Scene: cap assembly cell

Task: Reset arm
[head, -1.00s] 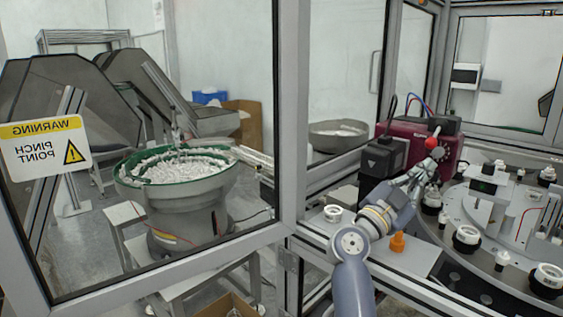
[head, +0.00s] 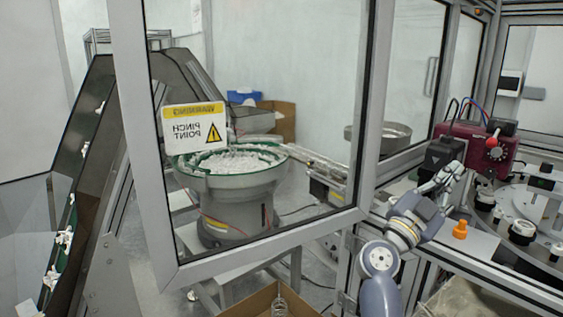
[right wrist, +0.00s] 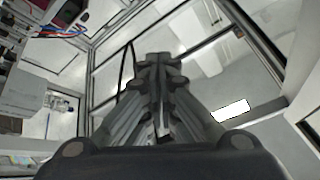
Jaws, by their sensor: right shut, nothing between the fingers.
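My right gripper (head: 450,176) is raised in front of the machine at the right of the head view, near the dark red unit (head: 475,150). In the right wrist view the fingers of my right gripper (right wrist: 160,62) are together with nothing between them. That view looks past them to the cell's frame and ceiling. My left gripper is in neither view.
A turntable (head: 515,228) with white and black fixtures stands at the right. An orange part (head: 460,229) sits near my right arm. A framed door (head: 262,252) stands before a bowl feeder (head: 230,192) of white caps. An open cardboard box (head: 258,300) is below.

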